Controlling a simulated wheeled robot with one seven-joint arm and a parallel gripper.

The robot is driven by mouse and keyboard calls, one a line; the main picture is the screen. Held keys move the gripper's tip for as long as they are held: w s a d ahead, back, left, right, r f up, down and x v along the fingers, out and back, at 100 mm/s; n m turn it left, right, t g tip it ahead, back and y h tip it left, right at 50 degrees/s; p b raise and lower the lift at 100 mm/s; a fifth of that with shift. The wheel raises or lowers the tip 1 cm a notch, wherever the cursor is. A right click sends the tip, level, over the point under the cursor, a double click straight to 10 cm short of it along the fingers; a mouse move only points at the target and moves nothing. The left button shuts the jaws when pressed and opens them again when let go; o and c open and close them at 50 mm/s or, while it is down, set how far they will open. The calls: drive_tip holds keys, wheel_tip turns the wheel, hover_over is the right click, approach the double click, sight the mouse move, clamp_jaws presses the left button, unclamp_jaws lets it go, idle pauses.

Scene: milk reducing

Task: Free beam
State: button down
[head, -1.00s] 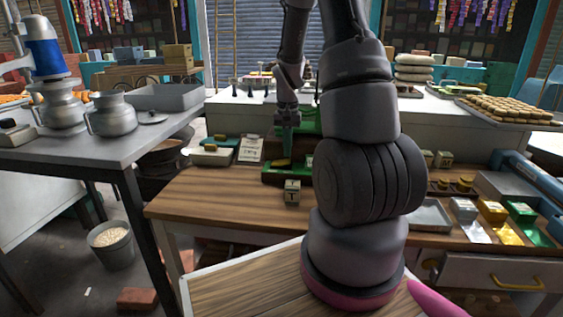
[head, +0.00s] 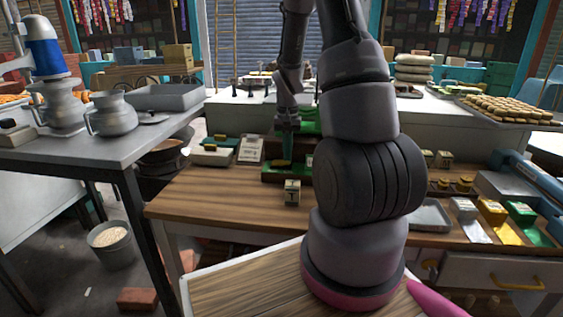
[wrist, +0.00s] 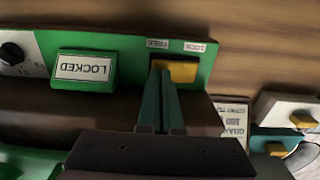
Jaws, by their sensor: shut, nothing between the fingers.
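A green-framed device (head: 271,178) stands on the wooden bench. In the wrist view its green panel (wrist: 207,66) carries a sign reading LOCKED (wrist: 83,68) and a yellow slider (wrist: 178,71). Small FREE (wrist: 158,43) and LOCK (wrist: 194,47) labels sit beside the slider, and all lettering looks upside down. My gripper (wrist: 163,76) is shut and empty, its teal fingertips over the slider's left part. I cannot tell whether they touch it. In the head view my gripper (head: 288,155) points down at the device, whose right side is hidden behind my arm.
A small labelled block (head: 292,192) stands in front of the device. A card (head: 250,150) and another device with a yellow part (head: 212,155) are to its left. The bench's front left is clear.

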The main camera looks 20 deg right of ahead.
drive_tip(key=shift+f, duration=0.3)
drive_tip(key=shift+r, duration=3.55)
